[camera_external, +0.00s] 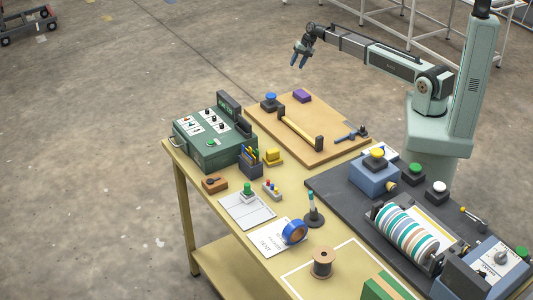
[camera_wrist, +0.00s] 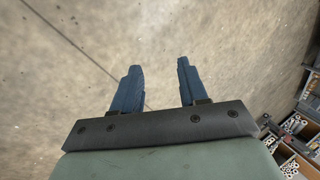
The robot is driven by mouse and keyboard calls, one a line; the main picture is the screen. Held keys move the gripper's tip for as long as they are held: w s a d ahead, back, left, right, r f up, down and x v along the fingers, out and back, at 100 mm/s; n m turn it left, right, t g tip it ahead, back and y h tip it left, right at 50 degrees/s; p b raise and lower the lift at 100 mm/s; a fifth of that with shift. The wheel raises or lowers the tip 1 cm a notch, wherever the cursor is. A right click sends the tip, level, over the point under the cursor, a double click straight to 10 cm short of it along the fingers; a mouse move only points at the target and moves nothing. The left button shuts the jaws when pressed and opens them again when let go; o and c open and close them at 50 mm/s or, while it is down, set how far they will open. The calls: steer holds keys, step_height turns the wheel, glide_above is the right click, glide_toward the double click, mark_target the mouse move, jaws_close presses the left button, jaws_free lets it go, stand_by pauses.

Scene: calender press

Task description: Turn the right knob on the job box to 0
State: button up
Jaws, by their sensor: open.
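The dark green job box (camera_external: 212,152) stands at the left end of the table. Several small black knobs, white label plates and a green button are on its sloped top; a dark display stands at its back. The knobs are too small to read their settings, and I cannot tell for sure which is the right knob. My gripper (camera_external: 299,62) is raised over the far side of the table, well apart from the box. In the wrist view my gripper (camera_wrist: 159,70) has its two blue fingers apart with nothing between them. The job box does not show there.
A wooden board (camera_external: 320,150) with a yellow-handled bar lies right of the job box. A pen holder (camera_external: 251,160), a yellow block (camera_external: 273,156) and a brown block (camera_external: 215,184) stand close in front of it. A striped roller (camera_external: 404,233) is at the right. Air above the table is clear.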

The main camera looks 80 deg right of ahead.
steer(key=w+d+r+m+t, duration=0.1)
steer(key=w+d+r, duration=0.2)
steer(key=r, duration=0.6)
steer(key=w+d+r+m, duration=0.1)
steer(key=w+d+r, duration=0.25)
steer(key=r, duration=0.55)
steer(key=w+a+r+n+g, duration=0.1)
steer(key=w+a+r, duration=0.3)
steer(key=a, duration=0.6)
steer(key=w+a+r+n, duration=0.1)
steer(key=w+a, duration=0.5)
steer(key=a, duration=0.4)
steer(key=w+a+r+n+g, duration=0.1)
steer(key=w+a+r, duration=0.2)
steer(key=w+a, duration=0.5)
step_height(320, 180, up, 4)
steer(key=n+g+h, duration=0.2)
steer(key=n+g, duration=0.1)
glide_above(222, 124)
step_height(222, 124, down, 13)
steer(key=shift+f, duration=0.1)
